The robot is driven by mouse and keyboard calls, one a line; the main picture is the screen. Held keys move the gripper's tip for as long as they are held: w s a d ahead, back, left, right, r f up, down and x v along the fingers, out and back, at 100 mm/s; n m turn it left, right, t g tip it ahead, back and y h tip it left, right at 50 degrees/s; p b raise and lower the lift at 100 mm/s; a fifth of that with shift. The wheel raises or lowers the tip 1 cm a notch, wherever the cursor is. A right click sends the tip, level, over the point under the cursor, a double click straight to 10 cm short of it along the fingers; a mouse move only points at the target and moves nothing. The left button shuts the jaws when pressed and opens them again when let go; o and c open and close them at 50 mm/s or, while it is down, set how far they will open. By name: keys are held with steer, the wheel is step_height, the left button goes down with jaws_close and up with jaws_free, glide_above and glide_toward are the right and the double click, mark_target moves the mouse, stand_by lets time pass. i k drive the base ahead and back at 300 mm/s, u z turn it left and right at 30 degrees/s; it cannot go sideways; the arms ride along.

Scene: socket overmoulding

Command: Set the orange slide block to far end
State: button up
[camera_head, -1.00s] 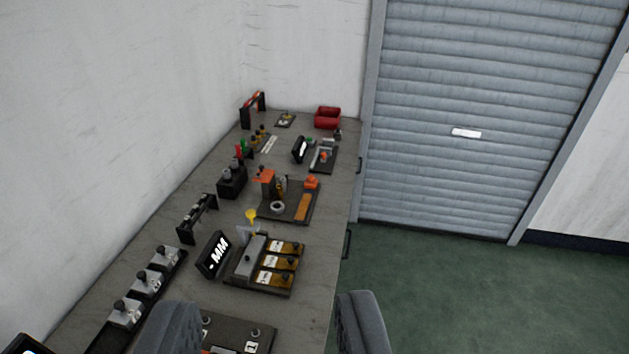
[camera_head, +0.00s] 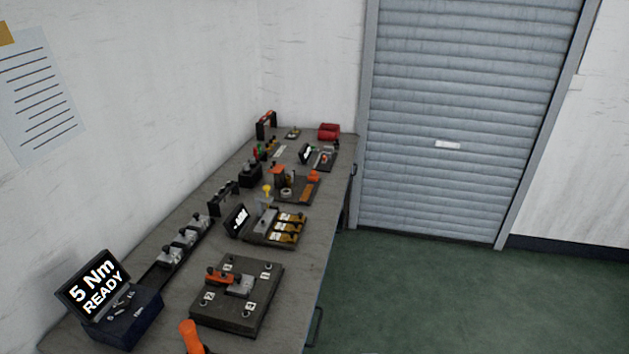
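Several orange parts show on the long grey bench, and I cannot tell for sure which is the slide block. An orange block (camera_head: 313,176) sits at the far right of a dark fixture plate (camera_head: 297,199), beyond an orange-brown strip (camera_head: 307,190). A dark post with an orange top (camera_head: 278,172) stands on the left of the same plate. A smaller orange-red part (camera_head: 324,158) sits on a fixture farther back. My gripper is out of the picture.
A plate with numbered corners (camera_head: 236,309) and an orange-handled clamp lies in front. An orange handle (camera_head: 191,337) rises at the bottom edge. A "5 Nm READY" display (camera_head: 92,285) stands at left. A red bin (camera_head: 328,131) is at the far end. Green floor (camera_head: 420,300) right of the bench is clear.

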mark_target(313, 176)
steer(key=z, duration=0.5)
steer(key=i, duration=1.8)
steer(key=z, duration=0.2)
steer(key=i, duration=1.9)
steer(key=u, duration=0.3)
